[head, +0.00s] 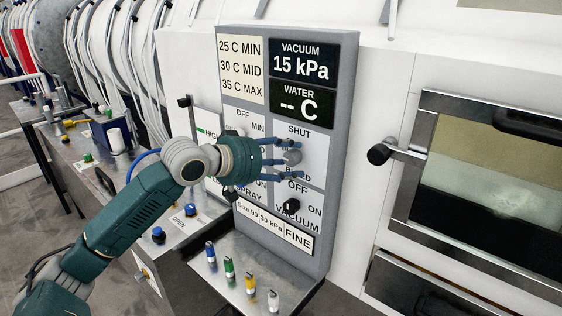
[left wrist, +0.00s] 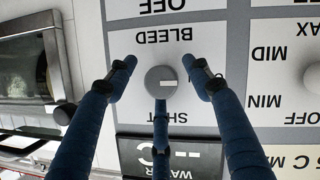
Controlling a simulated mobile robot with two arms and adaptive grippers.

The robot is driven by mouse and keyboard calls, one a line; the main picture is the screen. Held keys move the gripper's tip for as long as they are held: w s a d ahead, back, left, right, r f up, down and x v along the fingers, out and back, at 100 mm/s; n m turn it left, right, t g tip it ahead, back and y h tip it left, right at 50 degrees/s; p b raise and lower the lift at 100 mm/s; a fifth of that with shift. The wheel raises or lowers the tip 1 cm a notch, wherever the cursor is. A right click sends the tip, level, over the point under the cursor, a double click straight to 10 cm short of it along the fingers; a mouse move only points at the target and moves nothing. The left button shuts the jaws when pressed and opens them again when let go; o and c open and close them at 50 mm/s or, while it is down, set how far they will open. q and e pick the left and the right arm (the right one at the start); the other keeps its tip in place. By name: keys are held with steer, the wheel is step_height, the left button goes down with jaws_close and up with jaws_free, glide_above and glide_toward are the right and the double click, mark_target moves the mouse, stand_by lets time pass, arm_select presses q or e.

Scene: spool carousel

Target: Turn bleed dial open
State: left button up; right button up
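The bleed dial (head: 293,157) is a small grey round knob on the upright control panel, between the labels SHUT and BLEED. In the left wrist view the picture is upside down; the dial (left wrist: 154,88) shows a short white mark pointing right, between the two labels. My left gripper (head: 285,160) is in front of the dial with its blue fingers spread around it. In the wrist view two fingers stand apart from the dial's sides; the third overlaps its lower edge, and I cannot tell whether it touches. My right gripper is not in view.
The panel (head: 343,150) has a black vacuum knob (head: 291,205) below the dial and a vacuum display (head: 302,62) reading 15 kPa. Several coloured pegs stand on the ledge below. A windowed door with a black-knobbed latch (head: 379,154) is to the right.

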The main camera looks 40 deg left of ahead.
arm_select(q)
steer(key=v, duration=1.2)
steer(key=shift+f, duration=0.15)
